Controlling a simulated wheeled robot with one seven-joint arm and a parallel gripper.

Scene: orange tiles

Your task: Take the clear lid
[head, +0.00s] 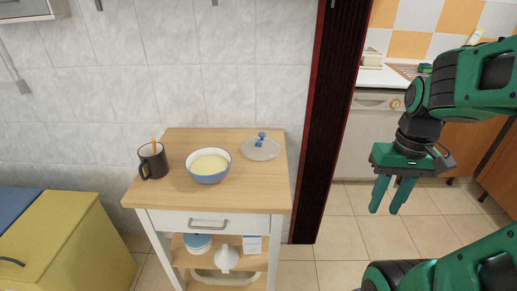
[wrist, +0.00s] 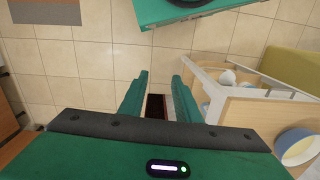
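The clear lid (head: 261,149) lies flat on the wooden top of a small white cart (head: 229,176), near its back right corner. The lid is round and see-through, with a blue knob on it. My gripper (head: 389,212) hangs to the right of the cart, over the floor, apart from everything. Its green fingers point down and stand apart with nothing between them. In the wrist view my gripper (wrist: 160,82) is also open and empty, and the lid does not show there.
On the cart stand a blue-and-white bowl (head: 209,166) with pale yellow content and a dark mug (head: 152,160). Lower shelves hold a white funnel-like item (head: 227,258). A yellow chest (head: 70,240) is at left. A dark red door frame (head: 335,120) rises behind. Tiled floor beside the cart is free.

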